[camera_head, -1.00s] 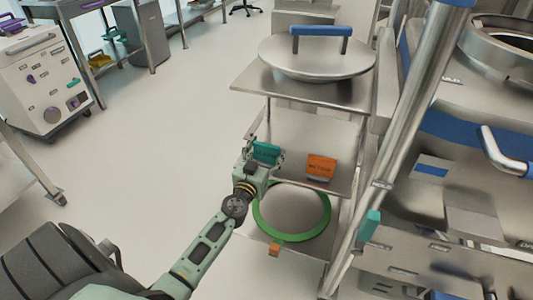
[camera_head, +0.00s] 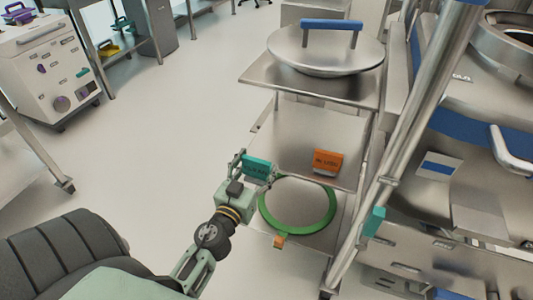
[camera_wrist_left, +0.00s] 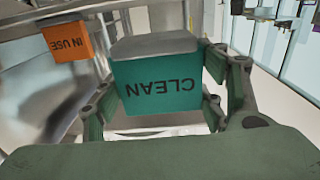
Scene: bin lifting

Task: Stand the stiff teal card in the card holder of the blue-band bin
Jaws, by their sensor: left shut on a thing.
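The teal card (camera_head: 258,165), marked CLEAN, is in my left gripper (camera_head: 254,173). In the left wrist view the card (camera_wrist_left: 160,92) fills the space between the fingers, with its lettering upside down and its grey edge piece uppermost in the picture. My left gripper is shut on it, above the left side of the cart's middle shelf in the head view. The bin with the blue band (camera_head: 462,132) stands at the right. A grey box-like plate (camera_head: 482,212) sticks out at its front; I cannot tell whether it is the card holder. My right gripper is not in view.
An orange IN USE card (camera_head: 327,161) stands on the cart's middle shelf (camera_head: 300,130). A green ring (camera_head: 330,213) lies below. A steel lid with a blue handle (camera_head: 331,25) sits on top. A slanted steel post (camera_head: 420,95) separates cart and bin.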

